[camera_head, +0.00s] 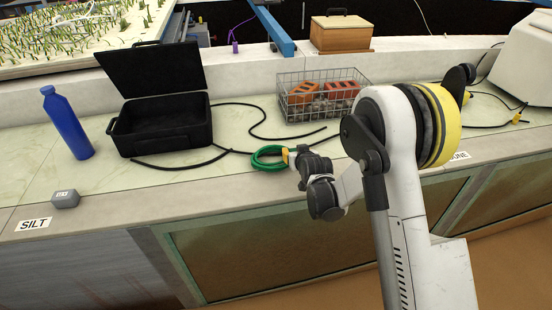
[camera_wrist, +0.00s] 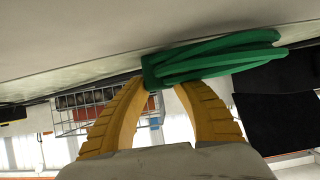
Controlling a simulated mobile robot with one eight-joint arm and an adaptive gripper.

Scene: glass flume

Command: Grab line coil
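The line coil (camera_head: 268,158) is a green looped bundle at the front middle of the pale counter, by the dark cables. Whether it rests on the counter or is slightly lifted is hard to tell. My gripper (camera_head: 288,154) is at its right end. In the wrist view, the coil (camera_wrist: 215,57) runs from the fingertips toward the upper right. The two ribbed yellow fingers (camera_wrist: 161,88) curve inward, and their tips meet the coil's near end with a strand between them. They look shut on it; the coil partly hides the tips.
A wire basket (camera_head: 300,98) with orange blocks stands just behind. An open black case (camera_head: 165,125), a blue bottle (camera_head: 67,124) and a small grey block (camera_head: 66,199) are to the left. A wooden box (camera_head: 341,34) sits farther back. Black cables cross the counter.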

